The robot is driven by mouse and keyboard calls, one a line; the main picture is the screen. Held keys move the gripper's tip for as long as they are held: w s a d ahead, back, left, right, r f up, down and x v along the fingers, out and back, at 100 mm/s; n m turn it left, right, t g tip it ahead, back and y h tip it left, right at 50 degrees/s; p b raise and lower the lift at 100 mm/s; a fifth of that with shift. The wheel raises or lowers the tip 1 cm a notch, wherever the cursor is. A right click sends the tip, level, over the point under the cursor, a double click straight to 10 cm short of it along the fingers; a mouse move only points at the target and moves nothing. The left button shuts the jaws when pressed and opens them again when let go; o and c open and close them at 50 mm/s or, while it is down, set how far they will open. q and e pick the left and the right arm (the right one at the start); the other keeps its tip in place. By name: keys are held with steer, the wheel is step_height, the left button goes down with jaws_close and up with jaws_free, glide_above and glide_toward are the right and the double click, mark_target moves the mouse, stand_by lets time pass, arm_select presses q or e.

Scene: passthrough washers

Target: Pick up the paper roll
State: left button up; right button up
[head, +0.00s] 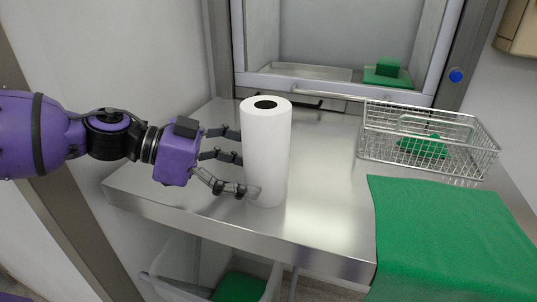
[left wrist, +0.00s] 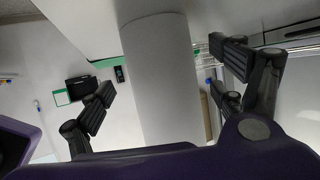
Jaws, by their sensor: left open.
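The white paper roll (head: 267,155) stands upright on the steel counter (head: 325,190), near its front left part. Its dark core hole shows at the top. My left gripper (head: 240,165) reaches in from the left, low beside the roll. Its fingers are open and spread, with one fingertip in front of the roll's lower part and others at its left side. In the left wrist view the roll (left wrist: 160,80) fills the middle, between the open fingers (left wrist: 165,95). I cannot tell whether any finger touches it. My right gripper is not in view.
A wire basket (head: 430,128) holding something green stands at the right. A green cloth (head: 450,235) hangs over the counter's front right. Behind is a passthrough opening with a tray (head: 305,72) and a green item (head: 387,70). A bin (head: 215,272) stands below.

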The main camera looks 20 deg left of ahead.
mark_target(266, 172)
arm_select(q)
steer(key=b+x, duration=0.1)
steer(key=x, duration=0.2)
steer(key=shift+w+d+f, duration=0.1)
steer(key=shift+w+d, duration=0.15)
steer(key=shift+d, duration=0.05)
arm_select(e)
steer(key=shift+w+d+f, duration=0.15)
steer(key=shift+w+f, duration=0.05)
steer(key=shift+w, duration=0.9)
arm_select(q)
steer(key=shift+c, duration=0.6)
steer(key=c, duration=1.4)
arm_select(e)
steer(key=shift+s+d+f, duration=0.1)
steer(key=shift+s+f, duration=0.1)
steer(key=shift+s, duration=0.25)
